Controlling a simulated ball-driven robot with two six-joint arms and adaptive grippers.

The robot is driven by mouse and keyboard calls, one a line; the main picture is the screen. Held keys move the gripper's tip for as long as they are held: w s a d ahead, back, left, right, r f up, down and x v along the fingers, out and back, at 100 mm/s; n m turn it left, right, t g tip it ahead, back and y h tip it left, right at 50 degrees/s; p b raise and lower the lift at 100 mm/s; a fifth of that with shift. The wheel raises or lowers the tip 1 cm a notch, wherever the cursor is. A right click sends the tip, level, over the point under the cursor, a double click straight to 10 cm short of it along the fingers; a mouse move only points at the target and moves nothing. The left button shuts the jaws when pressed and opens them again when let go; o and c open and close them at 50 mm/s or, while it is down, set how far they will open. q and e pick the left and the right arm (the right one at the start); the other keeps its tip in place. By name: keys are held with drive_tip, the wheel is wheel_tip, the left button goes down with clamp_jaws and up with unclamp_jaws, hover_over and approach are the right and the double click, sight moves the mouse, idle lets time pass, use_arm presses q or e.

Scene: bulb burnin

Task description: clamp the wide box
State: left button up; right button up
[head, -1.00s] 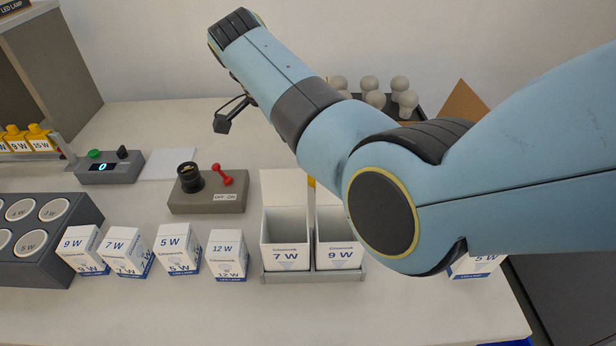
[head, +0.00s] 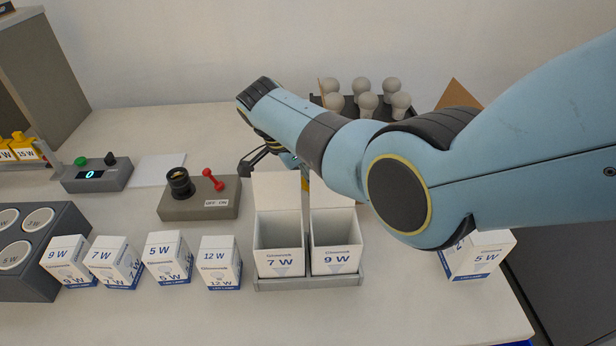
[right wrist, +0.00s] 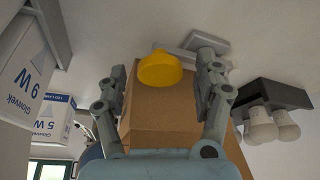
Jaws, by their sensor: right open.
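A brown cardboard box (right wrist: 160,120) fills the middle of the right wrist view, with a yellow dome-shaped thing (right wrist: 160,69) at its far end. In the head view, only a brown corner (head: 460,94) shows behind my right arm. My right gripper (right wrist: 161,85) is open, with one finger on each side of the brown box. I cannot tell whether the fingers touch it. In the head view, the right gripper (head: 268,160) is partly hidden behind my forearm and the raised box flaps. My left gripper is not in view.
Open 7 W (head: 280,246) and 9 W (head: 335,243) boxes stand in a grey tray (head: 308,282). Several small cartons stand left of them; a 5 W carton (head: 478,257) stands right. A grey switch box (head: 200,201) and several bulbs (head: 366,102) are farther back.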

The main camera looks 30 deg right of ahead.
clamp_jaws()
idle(0.4)
